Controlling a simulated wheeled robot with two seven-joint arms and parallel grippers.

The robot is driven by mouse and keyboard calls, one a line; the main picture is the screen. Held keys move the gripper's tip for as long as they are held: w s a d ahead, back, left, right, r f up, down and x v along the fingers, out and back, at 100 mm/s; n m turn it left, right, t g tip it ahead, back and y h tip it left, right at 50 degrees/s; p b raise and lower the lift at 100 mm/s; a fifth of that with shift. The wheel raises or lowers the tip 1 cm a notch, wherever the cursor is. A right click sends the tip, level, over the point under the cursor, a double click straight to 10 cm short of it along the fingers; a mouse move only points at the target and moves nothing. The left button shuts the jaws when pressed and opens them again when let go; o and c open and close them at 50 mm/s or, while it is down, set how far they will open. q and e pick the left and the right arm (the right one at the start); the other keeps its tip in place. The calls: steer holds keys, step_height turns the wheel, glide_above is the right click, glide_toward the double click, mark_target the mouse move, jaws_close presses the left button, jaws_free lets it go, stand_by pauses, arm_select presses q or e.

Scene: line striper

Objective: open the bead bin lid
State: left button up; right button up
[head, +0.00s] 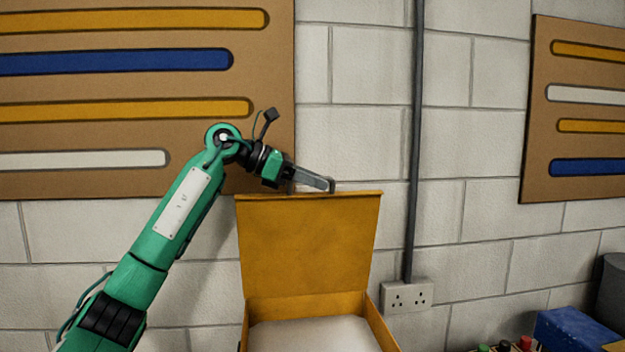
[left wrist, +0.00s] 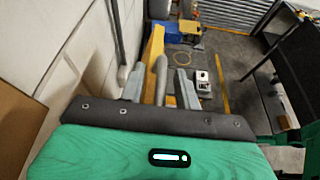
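The yellow bead bin (head: 374,322) stands against the wall at the bottom centre of the head view. Its lid (head: 310,245) stands up, about vertical, at the back of the bin. Pale beads (head: 315,335) show inside. My left gripper (head: 325,184) is at the lid's top edge, right of its middle; I cannot tell whether it touches. In the left wrist view the two grey fingers of the left gripper (left wrist: 159,87) are apart, with the lid's yellow edge (left wrist: 152,55) beyond and between them. My right gripper is not in view.
A block wall stands behind the bin, with striped boards (head: 130,85) (head: 585,105), a conduit (head: 414,140) and a socket (head: 406,296). A blue box (head: 575,330) and a dark cylinder (head: 613,285) are at the lower right. Open floor (left wrist: 228,70) shows in the wrist view.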

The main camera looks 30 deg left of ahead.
arm_select(q)
steer(key=shift+s+a+r, duration=0.1)
steer(key=shift+s+a, duration=0.1)
steer(key=b+v, duration=0.5)
steer(key=v, duration=0.7)
steer(key=shift+s+a+r, duration=0.1)
steer(key=shift+a+r, duration=0.05)
steer(key=shift+a, duration=0.05)
steer(key=shift+s+a+r, duration=0.2)
steer(key=shift+a, duration=0.1)
steer(key=shift+f, duration=0.15)
